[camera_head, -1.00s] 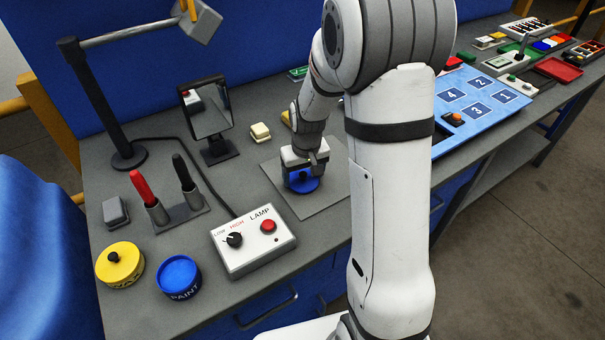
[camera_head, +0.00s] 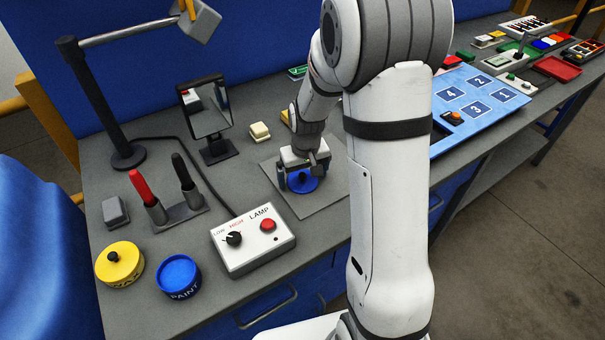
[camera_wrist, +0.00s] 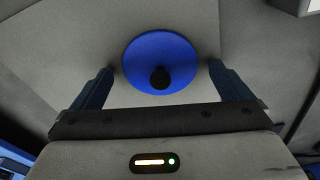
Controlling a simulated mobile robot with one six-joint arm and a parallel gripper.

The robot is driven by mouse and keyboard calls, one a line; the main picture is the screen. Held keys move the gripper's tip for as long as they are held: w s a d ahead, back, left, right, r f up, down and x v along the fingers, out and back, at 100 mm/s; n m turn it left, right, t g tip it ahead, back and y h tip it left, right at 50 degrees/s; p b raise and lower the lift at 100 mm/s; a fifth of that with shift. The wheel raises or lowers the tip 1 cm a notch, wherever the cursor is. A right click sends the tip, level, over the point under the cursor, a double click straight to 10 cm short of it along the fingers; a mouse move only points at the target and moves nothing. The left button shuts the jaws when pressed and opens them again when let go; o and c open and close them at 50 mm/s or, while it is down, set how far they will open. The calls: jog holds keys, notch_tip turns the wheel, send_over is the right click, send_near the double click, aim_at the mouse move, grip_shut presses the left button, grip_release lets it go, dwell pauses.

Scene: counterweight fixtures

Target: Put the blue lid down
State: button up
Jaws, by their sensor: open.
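The blue lid (camera_head: 301,184) lies flat on a grey mat (camera_head: 318,203) on the bench. In the wrist view the lid (camera_wrist: 142,62) is a blue disc with a dark knob (camera_wrist: 160,78) at its centre. My gripper (camera_head: 303,174) is over the lid, and its fingers (camera_wrist: 160,80) stand apart on either side of the knob without touching it. The blue paint pot (camera_head: 180,288) stands open at the bench's front left, with no lid on it.
A yellow tin (camera_head: 119,264) with a knobbed lid stands left of the paint pot. The lamp control box (camera_head: 253,245) is in front of the mat. A mirror (camera_head: 206,110) and a pale block (camera_head: 260,131) stand behind. A blue numbered board (camera_head: 480,100) lies to the right.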

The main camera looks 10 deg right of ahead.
aim_at(305, 185)
notch_tip(305, 185, up, 11)
jog(key=s, duration=0.1)
jog(key=s+r, duration=0.3)
jog(key=s, duration=0.7)
jog(key=s+r+m+t, duration=0.1)
jog(key=s+r, duration=0.2)
jog(key=s, duration=0.7)
jog(key=shift+t, duration=0.3)
dwell(0.4)
